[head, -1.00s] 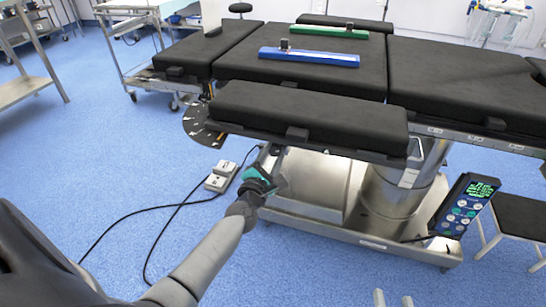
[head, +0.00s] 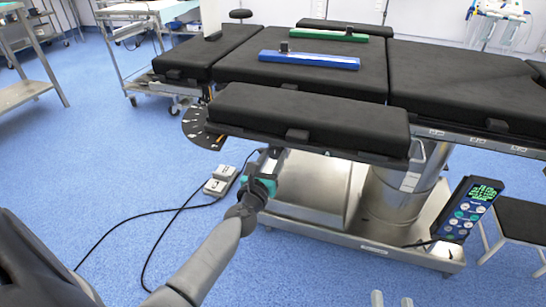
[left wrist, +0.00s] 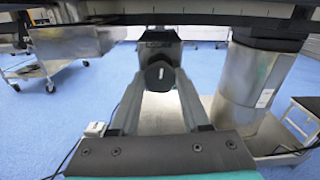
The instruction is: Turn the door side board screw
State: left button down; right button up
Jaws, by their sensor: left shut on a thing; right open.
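The black side board (head: 310,112) lies along the near side of the operating table. Its screw is a dark knob with a white mark (left wrist: 161,72), under the board in the left wrist view. My left gripper (left wrist: 160,90) has its two fingers on either side of this knob and is shut on it. In the head view my left gripper (head: 272,156) is just below the board's left part, and the knob cannot be made out there.
A blue bar (head: 310,60) and a green bar (head: 328,34) lie on the table top. The table's metal column (head: 395,190) and base stand right of my left gripper. A control panel (head: 468,208) hangs at the right. A pedal (head: 220,181) with cables lies on the floor.

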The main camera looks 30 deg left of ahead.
pick_arm(q)
jog(key=shift+n, duration=0.9)
jog(key=shift+c, duration=1.8)
grip_release()
jog(key=v, duration=1.5)
pick_arm(e)
jog(key=shift+w+f+g, duration=0.15)
jog(key=shift+g, duration=0.15)
pick_arm(q)
jog(key=shift+s+d, duration=0.1)
pick_arm(e)
jog(key=shift+f, duration=0.1)
